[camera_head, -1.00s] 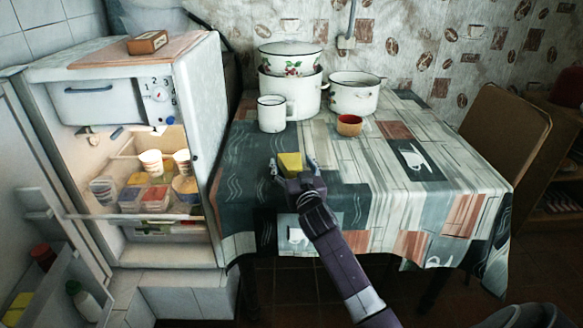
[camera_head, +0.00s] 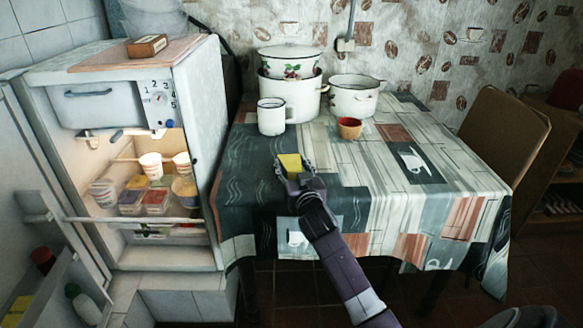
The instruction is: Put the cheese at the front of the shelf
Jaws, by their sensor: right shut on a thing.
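The cheese, a yellow block (camera_head: 290,163), is between the fingers of my right gripper (camera_head: 293,172) over the left part of the table. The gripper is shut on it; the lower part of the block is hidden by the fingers. I cannot tell whether the block touches the tablecloth. The open fridge (camera_head: 197,115) stands to the left, with a lit shelf holding several cups and small tubs (camera_head: 154,200). A thin rail (camera_head: 150,220) runs across the front of the shelf. My left gripper is not in view.
An enamel mug (camera_head: 271,117), a large pot (camera_head: 292,98), a smaller pot (camera_head: 354,100) and an orange-brown cup (camera_head: 349,128) stand on the back of the table (camera_head: 460,190). The open fridge door (camera_head: 60,270) is at the far left. A chair (camera_head: 505,135) is on the right.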

